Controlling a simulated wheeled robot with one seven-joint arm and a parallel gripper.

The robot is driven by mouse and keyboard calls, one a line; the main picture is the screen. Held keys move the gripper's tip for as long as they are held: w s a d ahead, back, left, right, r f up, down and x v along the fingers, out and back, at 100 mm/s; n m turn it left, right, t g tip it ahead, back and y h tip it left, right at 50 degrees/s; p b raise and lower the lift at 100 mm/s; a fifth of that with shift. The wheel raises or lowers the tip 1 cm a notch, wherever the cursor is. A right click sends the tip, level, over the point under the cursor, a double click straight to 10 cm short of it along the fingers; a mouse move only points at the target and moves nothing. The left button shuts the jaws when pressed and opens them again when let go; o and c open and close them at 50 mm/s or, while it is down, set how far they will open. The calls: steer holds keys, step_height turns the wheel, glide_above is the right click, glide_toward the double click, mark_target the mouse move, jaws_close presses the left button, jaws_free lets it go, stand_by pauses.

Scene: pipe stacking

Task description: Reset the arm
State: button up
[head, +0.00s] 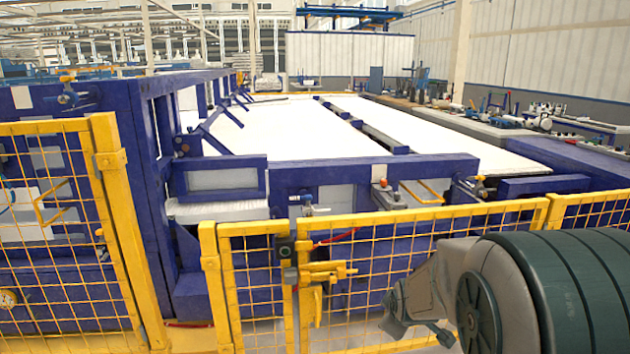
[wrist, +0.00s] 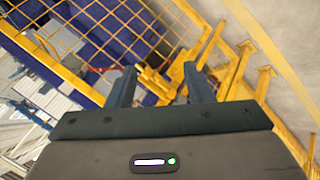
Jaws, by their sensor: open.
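My gripper (wrist: 160,88) is in the wrist view with its two dark fingers spread apart and nothing between them. Behind the fingers the wrist view shows the yellow fence, tilted in the picture. In the head view my arm reaches in from the lower right, in front of the fence. The gripper's fingers cannot be made out clearly there. No pipe is in my gripper.
A yellow mesh fence (head: 380,222) with a latch (head: 322,271) runs across the front. Behind it stands a large blue machine frame (head: 375,172) with white flat panels (head: 290,125). Workbenches with equipment (head: 545,122) stand at the back right. Grey floor (wrist: 290,35) shows beside the fence.

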steer(key=s+a+r+m+g+p, duration=0.1)
steer(key=s+r+m+g+p, duration=0.1)
steer(key=s+r+m+p, duration=0.3)
steer(key=s+a+r+m+g+y+p, duration=0.1)
steer(key=s+r+m+p, duration=0.4)
steer(key=s+r, duration=0.7)
steer(key=s+a+g+p, duration=0.1)
steer(key=s+g, duration=0.1)
steer(key=s, duration=0.5)
steer(key=shift+s+a+r, duration=0.15)
steer(key=shift+r, duration=0.25)
steer(key=c, duration=0.4)
